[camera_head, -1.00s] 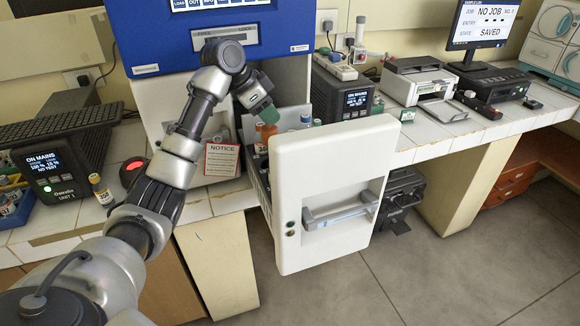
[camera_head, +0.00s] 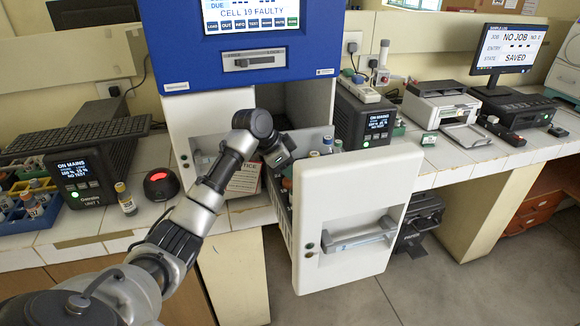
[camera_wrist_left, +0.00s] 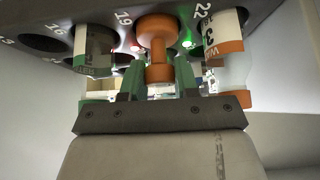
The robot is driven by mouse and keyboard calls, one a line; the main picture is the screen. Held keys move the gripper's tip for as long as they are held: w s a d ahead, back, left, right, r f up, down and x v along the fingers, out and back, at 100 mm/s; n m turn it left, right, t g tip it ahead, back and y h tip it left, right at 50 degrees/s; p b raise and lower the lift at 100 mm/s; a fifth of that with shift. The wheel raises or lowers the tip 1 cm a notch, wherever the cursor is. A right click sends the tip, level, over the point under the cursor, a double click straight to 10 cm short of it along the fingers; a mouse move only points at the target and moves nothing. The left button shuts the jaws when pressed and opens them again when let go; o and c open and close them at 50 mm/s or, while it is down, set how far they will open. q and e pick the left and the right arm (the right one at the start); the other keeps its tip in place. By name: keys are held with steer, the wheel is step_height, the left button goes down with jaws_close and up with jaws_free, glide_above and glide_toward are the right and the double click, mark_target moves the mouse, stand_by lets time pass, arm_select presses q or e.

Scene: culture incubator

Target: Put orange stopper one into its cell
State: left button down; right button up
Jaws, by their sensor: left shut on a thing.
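In the left wrist view, an orange stopper (camera_wrist_left: 157,40) with a wide end and a narrower neck is between the green fingertips of my left gripper (camera_wrist_left: 157,84). My left gripper is shut on it. The stopper overlaps the dark numbered rack plate (camera_wrist_left: 100,13) just beside the label 19. I cannot tell how far the stopper sits in that cell. In the head view, my left gripper (camera_head: 284,160) is at the open drawer (camera_head: 350,215), behind its white front; its fingertips and the stopper are hidden there. My right gripper is not in view.
In the left wrist view, a capped vial (camera_wrist_left: 222,50) stands close by near label 22, and another vial (camera_wrist_left: 95,50) near label 16. The incubator screen (camera_head: 252,14) reads "CELL 19 FAULTY". A loose vial (camera_head: 125,198) stands on the counter, left of the red-topped device (camera_head: 161,184).

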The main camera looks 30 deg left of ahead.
arm_select(q)
steer(key=shift+f, duration=0.1)
steer(key=c, duration=0.8)
jaws_free()
steer(key=shift+s+a+r, duration=0.15)
steer(key=shift+r, duration=0.35)
steer(key=b+v, duration=0.1)
steer(key=v, duration=1)
steer(key=shift+b, duration=0.3)
